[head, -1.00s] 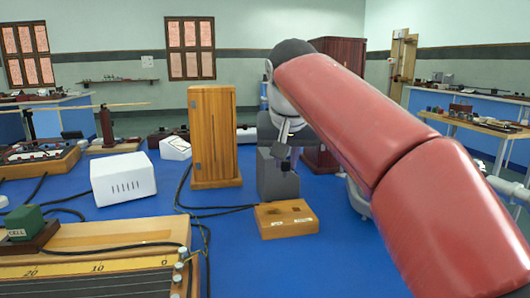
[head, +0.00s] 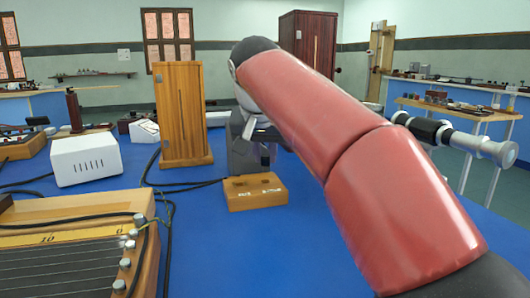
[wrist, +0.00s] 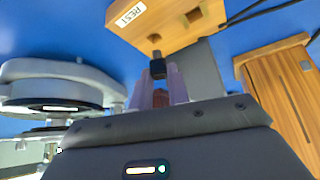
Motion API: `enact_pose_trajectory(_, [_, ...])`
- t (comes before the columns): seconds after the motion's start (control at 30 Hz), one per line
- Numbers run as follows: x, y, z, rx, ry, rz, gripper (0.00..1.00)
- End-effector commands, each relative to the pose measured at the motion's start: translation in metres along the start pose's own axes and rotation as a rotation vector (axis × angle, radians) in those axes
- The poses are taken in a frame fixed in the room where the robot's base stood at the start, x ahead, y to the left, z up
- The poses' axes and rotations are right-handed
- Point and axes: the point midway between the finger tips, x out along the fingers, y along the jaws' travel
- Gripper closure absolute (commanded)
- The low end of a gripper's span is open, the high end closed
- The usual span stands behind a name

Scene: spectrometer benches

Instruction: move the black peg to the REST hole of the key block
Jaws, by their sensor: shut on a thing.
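The wooden key block (head: 255,195) sits on the blue bench in front of a grey box. In the wrist view the key block (wrist: 178,36) shows its white REST label and dark square holes, one close to the label. My gripper (head: 265,153) is above and a little behind the block in the head view, partly hidden by my arm. In the wrist view my gripper (wrist: 160,80) is shut on the black peg (wrist: 158,68).
A tall wooden box (head: 182,115) stands behind and left of the block, with a white box (head: 86,160) further left. Black cables run beside the block. A telescope tube (head: 460,138) is at right. Blue bench is clear in front of the block.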

Motion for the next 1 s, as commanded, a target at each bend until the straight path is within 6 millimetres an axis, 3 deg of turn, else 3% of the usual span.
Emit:
enact_pose_trajectory(0.5, [0.026,0.0,0.017,0.0,-0.001,0.001,1.0])
enact_pose_trajectory(0.9, [0.028,0.0,0.018,0.0,0.0,0.0,1.0])
enact_pose_trajectory(0.93, [0.028,0.0,0.018,0.0,0.0,0.0,0.82])
enact_pose_trajectory(1.0, [0.028,0.0,0.018,0.0,0.0,0.0,0.72])
